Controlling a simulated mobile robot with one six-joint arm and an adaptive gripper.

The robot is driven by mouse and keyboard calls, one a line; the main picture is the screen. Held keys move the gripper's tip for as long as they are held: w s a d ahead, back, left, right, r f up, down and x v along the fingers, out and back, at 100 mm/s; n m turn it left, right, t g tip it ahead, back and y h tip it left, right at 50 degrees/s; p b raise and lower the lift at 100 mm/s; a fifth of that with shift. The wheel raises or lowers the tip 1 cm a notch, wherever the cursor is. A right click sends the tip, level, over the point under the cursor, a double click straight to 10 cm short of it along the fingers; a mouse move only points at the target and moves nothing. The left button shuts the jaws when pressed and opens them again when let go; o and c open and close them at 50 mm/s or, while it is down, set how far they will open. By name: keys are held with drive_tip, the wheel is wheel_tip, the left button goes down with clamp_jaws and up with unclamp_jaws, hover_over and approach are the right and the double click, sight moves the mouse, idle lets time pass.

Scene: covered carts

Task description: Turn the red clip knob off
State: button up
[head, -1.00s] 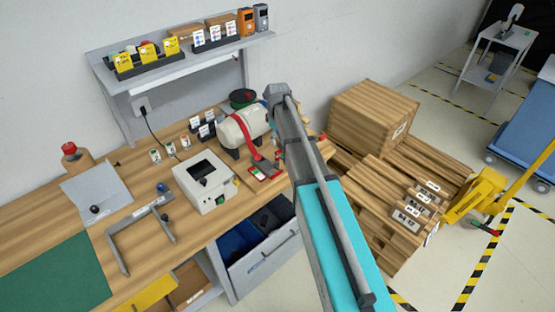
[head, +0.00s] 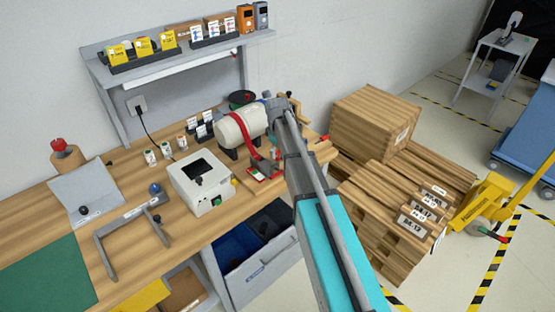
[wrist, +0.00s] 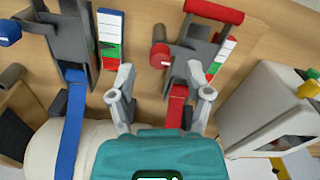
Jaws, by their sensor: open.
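The red clip (wrist: 190,65) is a grey bracket with a red bar handle (wrist: 213,12) on top and a red strap (wrist: 178,100) running from it. A round red knob (wrist: 160,55) sticks out on its left side. In the head view the red strap (head: 241,134) crosses a cream cylinder (head: 229,131) on the bench. My gripper (wrist: 160,80) is open and empty in the wrist view. Its right finger overlaps the red clip and its left finger is beside the colour label. The red knob lies between and beyond the fingertips. Contact cannot be told.
A similar blue clip (wrist: 60,40) with a blue knob (wrist: 10,32) and blue strap (wrist: 72,130) is at the left. A white box device (head: 202,183) stands beside the cylinder. Several small cards and a shelf (head: 180,58) are behind. Wooden crates (head: 375,120) stand right of the bench.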

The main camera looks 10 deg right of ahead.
drive_tip(key=shift+f+b, duration=0.65)
drive_tip(key=shift+f, duration=0.3)
clamp_jaws()
